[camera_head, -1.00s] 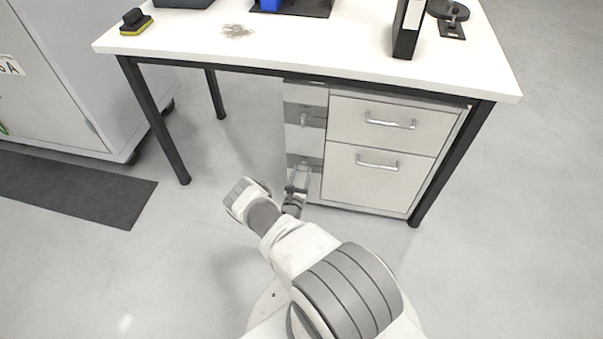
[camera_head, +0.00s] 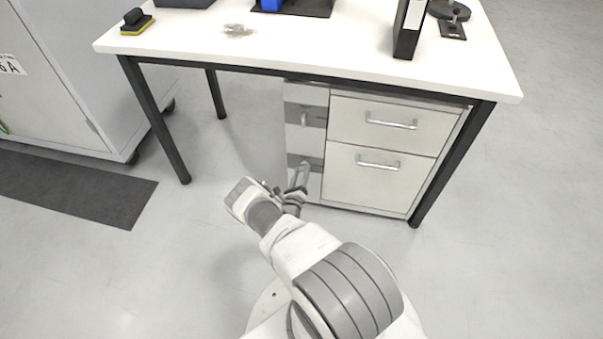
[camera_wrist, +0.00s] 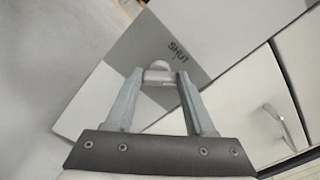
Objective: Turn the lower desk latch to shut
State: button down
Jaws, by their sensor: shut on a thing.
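The lower desk latch (camera_wrist: 159,76) is a small grey handle on a grey plate on the narrow panel left of the drawers. The word SHUT (camera_wrist: 180,51) is printed on the plate beside it. My gripper (camera_wrist: 160,77) is shut on the latch handle, one finger on each side. In the head view my gripper (camera_head: 299,177) reaches the lower grey plate (camera_head: 293,160) and hides most of the latch. The handle's exact angle against the mark is hard to tell.
An upper latch (camera_head: 304,119) sits above on the same panel. Two drawers with bar handles (camera_head: 378,164) are to the right. The white desk (camera_head: 320,45) overhangs the panel, with its dark leg (camera_head: 155,120) to the left. The floor in front is clear.

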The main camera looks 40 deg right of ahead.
jog(key=n, duration=0.4)
jog(key=shift+w+n, duration=0.1)
jog(key=shift+n, duration=0.3)
jog(key=n, duration=0.5)
jog(key=shift+f, duration=0.1)
jog(key=shift+c, duration=1.3)
grip_release()
